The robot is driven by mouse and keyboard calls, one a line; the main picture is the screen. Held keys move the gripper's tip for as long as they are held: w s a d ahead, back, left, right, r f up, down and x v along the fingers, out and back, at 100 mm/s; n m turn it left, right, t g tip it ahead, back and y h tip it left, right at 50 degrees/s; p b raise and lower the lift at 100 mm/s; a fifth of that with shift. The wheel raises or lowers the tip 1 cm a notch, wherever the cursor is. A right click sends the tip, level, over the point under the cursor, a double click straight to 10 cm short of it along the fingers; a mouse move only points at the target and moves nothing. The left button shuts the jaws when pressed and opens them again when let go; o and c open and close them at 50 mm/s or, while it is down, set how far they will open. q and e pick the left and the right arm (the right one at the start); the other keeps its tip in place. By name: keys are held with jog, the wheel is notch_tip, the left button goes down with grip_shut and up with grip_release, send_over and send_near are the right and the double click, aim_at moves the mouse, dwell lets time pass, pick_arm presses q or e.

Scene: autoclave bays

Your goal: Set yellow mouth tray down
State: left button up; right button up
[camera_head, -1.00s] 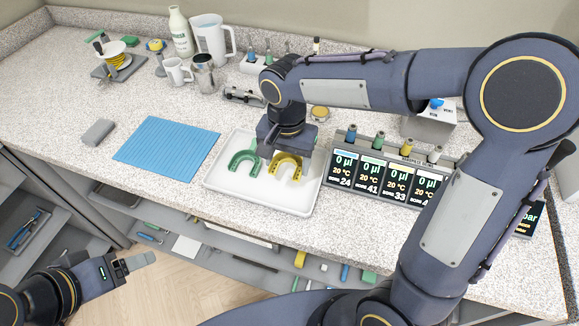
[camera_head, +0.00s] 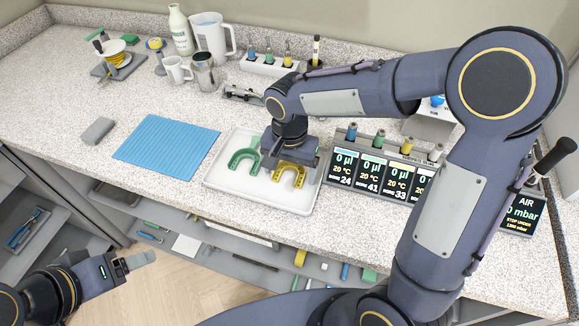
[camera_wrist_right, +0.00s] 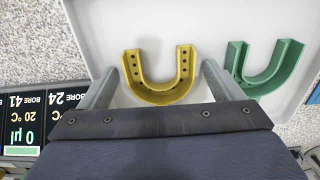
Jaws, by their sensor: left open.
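The yellow mouth tray (camera_head: 290,176), a U-shaped piece with small holes, lies in the white tray (camera_head: 222,189), right of the green mouth tray (camera_head: 240,160). My right gripper (camera_head: 293,163) is just above it and hides its back part. In the right wrist view the yellow mouth tray (camera_wrist_right: 160,91) lies between my right gripper's spread fingers (camera_wrist_right: 160,75), with a narrow gap on each side. The green mouth tray (camera_wrist_right: 264,70) is outside the right finger there. My left gripper (camera_head: 134,263) is open and empty, low at the left, off the counter.
A blue mat (camera_head: 167,148) and a grey block (camera_head: 97,130) lie left of the white tray. A row of display units (camera_head: 372,170) stands close on its right. Jugs and a bottle (camera_head: 181,31) stand at the back. Open shelves are below the counter.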

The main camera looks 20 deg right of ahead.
notch_tip(320, 180, up, 12)
jog(key=s+d+f+n+t+y, duration=0.2)
jog(key=s+d, duration=0.2)
jog(key=s, duration=0.4)
jog(key=s+d+f+n+t+y, duration=0.1)
jog(key=s+d+f+n+t, duration=0.1)
jog(key=s, duration=0.7)
jog(key=shift+s+d+n+t+y+p, duration=0.35)
jog(key=shift+d+n+t, duration=0.35)
jog(key=shift+d, duration=0.5)
jog(key=shift+w, duration=0.1)
